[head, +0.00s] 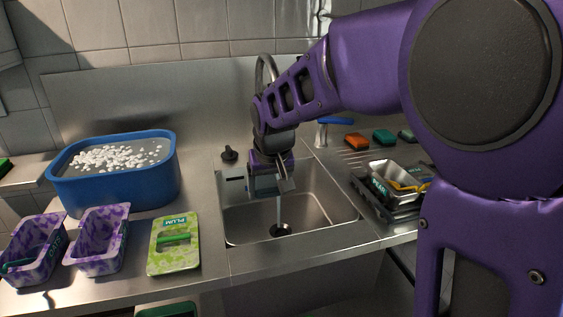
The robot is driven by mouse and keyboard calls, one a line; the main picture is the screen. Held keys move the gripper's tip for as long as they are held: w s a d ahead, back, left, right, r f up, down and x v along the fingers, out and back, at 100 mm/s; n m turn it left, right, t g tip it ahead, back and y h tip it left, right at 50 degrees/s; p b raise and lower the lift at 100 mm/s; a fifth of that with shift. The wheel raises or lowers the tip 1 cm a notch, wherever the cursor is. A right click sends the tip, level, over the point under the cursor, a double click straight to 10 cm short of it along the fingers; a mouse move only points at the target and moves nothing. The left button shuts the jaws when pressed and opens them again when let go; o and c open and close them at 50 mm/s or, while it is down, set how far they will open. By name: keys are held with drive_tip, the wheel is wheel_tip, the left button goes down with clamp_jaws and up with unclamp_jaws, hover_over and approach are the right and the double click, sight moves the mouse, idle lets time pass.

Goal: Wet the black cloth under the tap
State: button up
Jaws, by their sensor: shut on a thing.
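My gripper (268,188) is over the left part of the sink basin (325,205), pointing down, below the bend of the tap (266,68). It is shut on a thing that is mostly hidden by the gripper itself. I take this to be the black cloth, but its outline and colour do not show clearly. A thin stream of water (279,213) runs down just beneath the gripper toward the dark drain (281,230). I cannot tell how much of the cloth the water touches.
A blue tub (115,190) with white pieces in water stands left. A black knob (229,154) is behind the sink. Sponges (357,140) and a metal tin (392,183) are right.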

sight(257, 184)
drive_tip(key=shift+r, duration=0.1)
idle(0.3)
drive_tip(key=s+a+r+p, duration=0.1)
drive_tip(key=s+a+r, duration=0.1)
drive_tip(key=s+r, duration=0.2)
drive_tip(key=shift+a+p, duration=0.4)
drive_tip(key=shift+s+f, duration=0.1)
drive_tip(key=shift+s, duration=0.05)
idle(0.4)
